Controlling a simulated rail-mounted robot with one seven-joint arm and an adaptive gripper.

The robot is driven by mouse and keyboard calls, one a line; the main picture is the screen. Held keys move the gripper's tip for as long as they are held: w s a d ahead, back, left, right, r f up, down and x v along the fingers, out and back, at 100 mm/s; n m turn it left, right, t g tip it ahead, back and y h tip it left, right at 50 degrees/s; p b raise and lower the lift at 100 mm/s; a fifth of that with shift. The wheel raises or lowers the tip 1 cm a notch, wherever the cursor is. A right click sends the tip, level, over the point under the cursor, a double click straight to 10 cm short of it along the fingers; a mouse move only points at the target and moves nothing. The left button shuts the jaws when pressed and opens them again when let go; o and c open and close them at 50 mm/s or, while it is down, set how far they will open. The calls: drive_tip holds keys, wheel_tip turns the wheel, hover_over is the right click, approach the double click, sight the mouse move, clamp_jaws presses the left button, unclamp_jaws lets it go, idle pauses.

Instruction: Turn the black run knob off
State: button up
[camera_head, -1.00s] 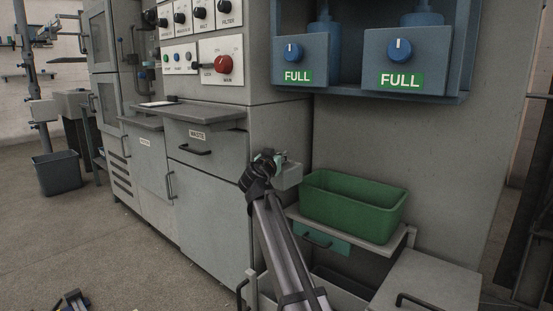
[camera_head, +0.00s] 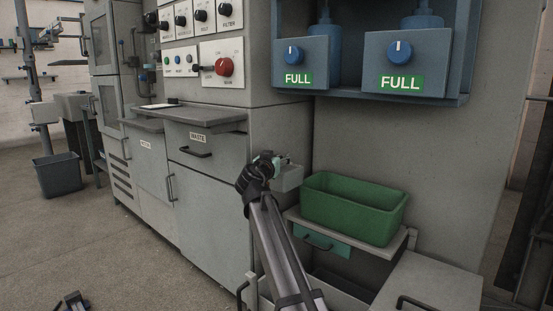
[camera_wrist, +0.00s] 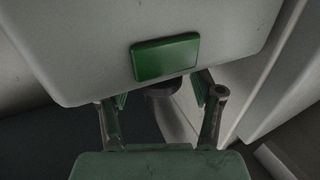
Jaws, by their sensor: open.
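In the wrist view a dark round piece (camera_wrist: 163,88), perhaps the black run knob, shows between and beyond my fingers, partly hidden under a pale grey face with a green rectangle (camera_wrist: 165,57). My gripper (camera_wrist: 162,99) is open, one finger on each side of this piece, with no visible contact. In the head view my gripper (camera_head: 266,160) is beside a small grey box (camera_head: 287,178) on the cabinet side; my wrist hides part of it. Several black knobs, one of them here (camera_head: 200,15), sit on the upper left panel; I cannot read a run label.
A red main knob (camera_head: 223,67) is on the panel below the black ones. Blue dispensers with knobs and FULL labels (camera_head: 401,83) hang upper right. A green bin (camera_head: 352,208) stands on a shelf just right of my gripper. A blue-grey waste basket (camera_head: 58,175) stands far left.

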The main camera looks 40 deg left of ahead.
drive_tip(key=v, duration=1.2)
